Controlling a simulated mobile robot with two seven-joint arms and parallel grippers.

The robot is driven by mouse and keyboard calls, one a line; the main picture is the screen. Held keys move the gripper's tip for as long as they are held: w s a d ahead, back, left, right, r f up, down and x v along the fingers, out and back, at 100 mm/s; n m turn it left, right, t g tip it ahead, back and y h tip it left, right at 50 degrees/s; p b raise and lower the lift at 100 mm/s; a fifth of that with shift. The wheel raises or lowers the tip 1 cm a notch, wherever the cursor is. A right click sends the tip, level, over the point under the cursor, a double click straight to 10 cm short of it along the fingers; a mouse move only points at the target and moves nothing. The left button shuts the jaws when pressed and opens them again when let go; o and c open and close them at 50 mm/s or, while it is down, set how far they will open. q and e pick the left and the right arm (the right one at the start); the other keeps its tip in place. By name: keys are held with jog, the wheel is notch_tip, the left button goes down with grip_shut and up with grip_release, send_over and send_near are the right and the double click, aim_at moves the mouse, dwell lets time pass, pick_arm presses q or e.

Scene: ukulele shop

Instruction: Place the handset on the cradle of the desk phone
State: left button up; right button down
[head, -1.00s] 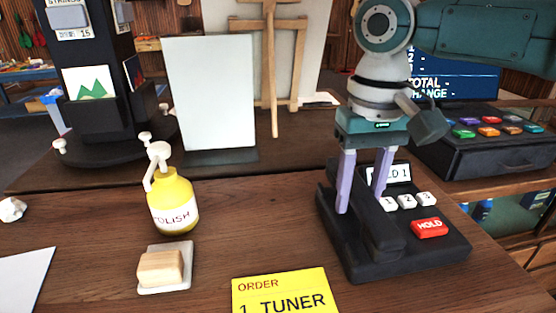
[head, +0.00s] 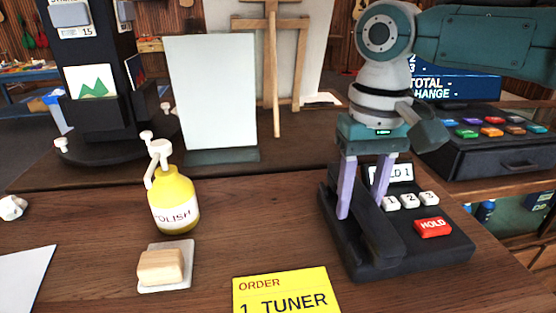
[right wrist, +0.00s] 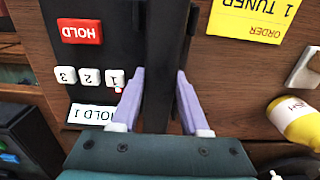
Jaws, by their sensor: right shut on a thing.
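The desk phone (head: 452,252) is a dark slab on the wooden counter, with a small "HOLD 1" screen, white number keys and a red HOLD button; its keys side also shows in the right wrist view (right wrist: 112,45). The handset (head: 377,232) is a long black bar along the phone's left side, seen from above in the right wrist view (right wrist: 159,50). My right gripper (head: 360,205) is shut on the handset, one lilac finger on each side. The handset lies low over the cradle area; I cannot tell whether it touches. The cradle is hidden under it. My left gripper is not in view.
A yellow polish bottle (head: 174,200) and a wooden block on a white pad (head: 164,284) stand to the left. A yellow order card (head: 285,290) lies in front. A dark cash register (head: 490,155) is behind right. The counter between bottle and phone is clear.

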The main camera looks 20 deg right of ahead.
aim_at(362, 196)
jog(key=shift+f, duration=0.15)
jog(key=shift+c, duration=1.6)
grip_release()
notch_tip(362, 196, up, 10)
jog(key=shift+r+b, duration=0.1)
jog(key=shift+b, duration=0.3)
jog(key=shift+s, duration=0.1)
